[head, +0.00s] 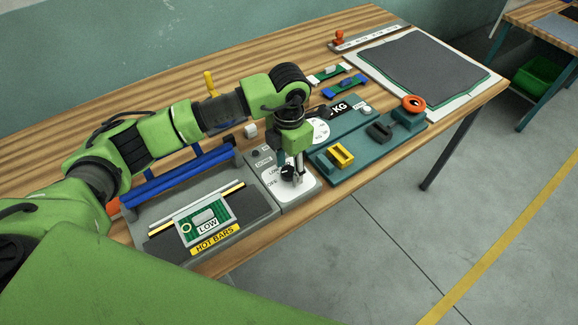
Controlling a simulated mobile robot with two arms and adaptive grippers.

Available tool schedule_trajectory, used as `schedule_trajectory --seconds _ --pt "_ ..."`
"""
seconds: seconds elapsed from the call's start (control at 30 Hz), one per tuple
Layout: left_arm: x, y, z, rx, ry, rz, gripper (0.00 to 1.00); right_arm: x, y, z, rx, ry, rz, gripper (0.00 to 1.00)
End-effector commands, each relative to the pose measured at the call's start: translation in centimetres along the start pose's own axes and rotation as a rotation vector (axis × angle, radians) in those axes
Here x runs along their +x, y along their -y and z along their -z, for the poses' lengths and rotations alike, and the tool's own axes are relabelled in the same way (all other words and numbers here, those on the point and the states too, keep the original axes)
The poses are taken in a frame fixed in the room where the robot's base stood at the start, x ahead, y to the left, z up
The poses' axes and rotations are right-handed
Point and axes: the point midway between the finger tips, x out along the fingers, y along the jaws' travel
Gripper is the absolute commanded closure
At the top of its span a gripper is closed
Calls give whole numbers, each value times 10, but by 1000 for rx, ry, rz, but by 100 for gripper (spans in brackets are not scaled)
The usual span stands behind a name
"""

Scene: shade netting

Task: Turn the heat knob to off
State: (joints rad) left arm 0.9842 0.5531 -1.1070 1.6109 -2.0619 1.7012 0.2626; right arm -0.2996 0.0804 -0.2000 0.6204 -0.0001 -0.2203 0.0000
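My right gripper is not in view.
A yellow HOT BARS label (215,240) marks the unit's front, with a blue roller (180,174) behind. A dark netting sheet (425,65) lies at the far right.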

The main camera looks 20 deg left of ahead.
Motion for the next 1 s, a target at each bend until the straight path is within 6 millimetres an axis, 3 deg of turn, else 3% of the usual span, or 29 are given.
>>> schedule_trajectory --seconds 0.27,0.7,1.0 --pt "-9 0 0 2 0 0 57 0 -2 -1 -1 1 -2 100" --pt "-96 -1 -1 0 4 -2 57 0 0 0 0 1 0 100" --pt "-120 0 0 1 -1 0 57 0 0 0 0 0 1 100"
